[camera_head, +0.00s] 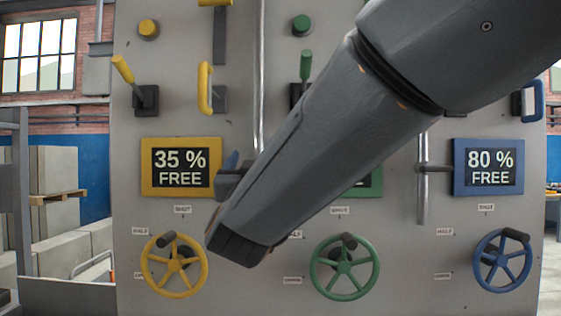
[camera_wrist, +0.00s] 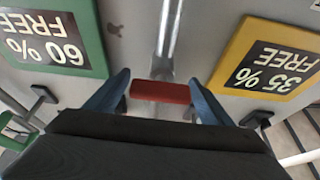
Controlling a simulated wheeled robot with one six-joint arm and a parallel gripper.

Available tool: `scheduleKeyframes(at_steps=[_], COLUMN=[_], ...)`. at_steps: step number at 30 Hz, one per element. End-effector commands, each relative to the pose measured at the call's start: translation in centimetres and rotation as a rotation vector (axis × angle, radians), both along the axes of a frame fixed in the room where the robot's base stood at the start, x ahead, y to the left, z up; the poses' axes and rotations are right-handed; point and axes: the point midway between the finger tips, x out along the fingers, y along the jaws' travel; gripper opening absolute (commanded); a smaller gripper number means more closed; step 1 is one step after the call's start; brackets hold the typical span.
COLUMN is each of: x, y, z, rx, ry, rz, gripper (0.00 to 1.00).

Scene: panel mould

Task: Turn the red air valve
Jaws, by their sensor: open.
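The red air valve shows in the wrist view as a red bar handle (camera_wrist: 160,92) in front of a vertical metal pipe. My gripper (camera_wrist: 159,78) is open, with one blue finger on each side of the red handle. The handle lies across the gap between them; I cannot tell whether either finger touches it. In the head view my arm hides the red valve, and only a bit of a blue finger shows beside the yellow-framed sign.
The grey panel carries a yellow 35 % sign (camera_head: 181,167), a blue 80 % sign (camera_head: 488,166), a yellow wheel (camera_head: 175,265), a green wheel (camera_head: 345,267) and a blue wheel (camera_head: 502,260). Levers project above. In the wrist view a green-framed 60 % sign (camera_wrist: 93,62) stands left.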

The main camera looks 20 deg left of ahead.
Motion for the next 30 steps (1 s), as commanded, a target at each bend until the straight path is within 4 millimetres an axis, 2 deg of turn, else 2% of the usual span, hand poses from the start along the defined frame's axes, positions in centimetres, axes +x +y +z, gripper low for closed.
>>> scheduleKeyframes(at_steps=[9, 13, 30], x=[-4.5, -5.7, -6.3], y=[-1.3, -1.7, -1.9], z=[-2.1, -2.5, -2.6], rx=[0.002, 0.001, 0.001], ry=[0.001, 0.0, 0.0], rz=[0.003, 0.003, 0.001], gripper=[0.75, 0.75, 0.75])
